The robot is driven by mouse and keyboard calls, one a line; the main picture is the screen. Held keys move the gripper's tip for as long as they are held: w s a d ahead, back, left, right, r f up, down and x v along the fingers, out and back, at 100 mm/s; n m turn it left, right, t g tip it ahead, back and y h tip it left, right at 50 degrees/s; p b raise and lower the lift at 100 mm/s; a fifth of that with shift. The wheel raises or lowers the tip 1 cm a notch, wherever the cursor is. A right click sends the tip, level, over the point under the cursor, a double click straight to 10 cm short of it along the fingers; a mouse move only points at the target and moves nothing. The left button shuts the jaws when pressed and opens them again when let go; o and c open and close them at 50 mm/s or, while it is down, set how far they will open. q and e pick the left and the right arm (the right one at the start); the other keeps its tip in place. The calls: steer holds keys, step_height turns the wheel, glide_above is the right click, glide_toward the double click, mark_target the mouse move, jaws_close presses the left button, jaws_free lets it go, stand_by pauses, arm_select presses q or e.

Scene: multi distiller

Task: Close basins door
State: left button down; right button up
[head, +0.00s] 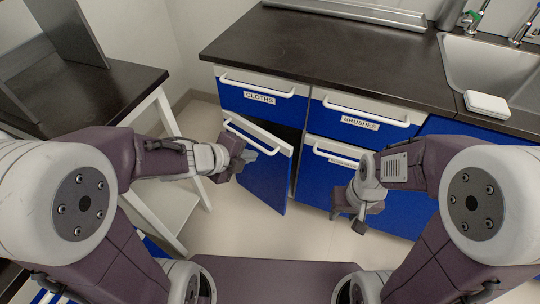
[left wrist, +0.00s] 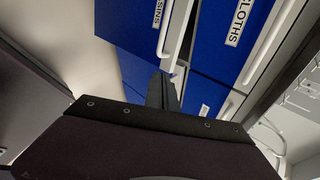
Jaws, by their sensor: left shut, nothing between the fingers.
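The basins door (head: 262,182) is a blue cabinet door with a white top edge and a white bar handle. It stands ajar below the CLOTHS drawer, with a dark gap at its right side. In the left wrist view the door (left wrist: 133,35) shows part of its label, ending in "SINS". My left gripper (head: 238,161) is shut and empty in front of the door's handle; I cannot tell whether it touches. Its dark fingers also show in the left wrist view (left wrist: 161,92). My right gripper (head: 348,210) hangs before the cabinet right of the door; its jaw opening is unclear.
The CLOTHS drawer (head: 262,97) and BRUSHES drawer (head: 357,121) look closed under the dark countertop (head: 300,50). A sink (head: 490,68) is at right, with a white box (head: 487,105) beside it. A dark-topped table (head: 85,90) stands at left. Floor is clear before the door.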

arm_select(q)
steer(key=p+x, duration=0.1)
steer(key=x, duration=0.3)
steer(key=w+r+p+x, duration=0.1)
steer(key=x, duration=0.3)
steer(key=p+x, duration=0.1)
steer(key=x, duration=0.3)
steer(key=shift+w+d+r, duration=0.2)
steer(key=shift+w+d, duration=0.2)
steer(key=shift+d, duration=0.05)
steer(key=shift+w+d, duration=0.2)
steer(key=shift+w, duration=0.1)
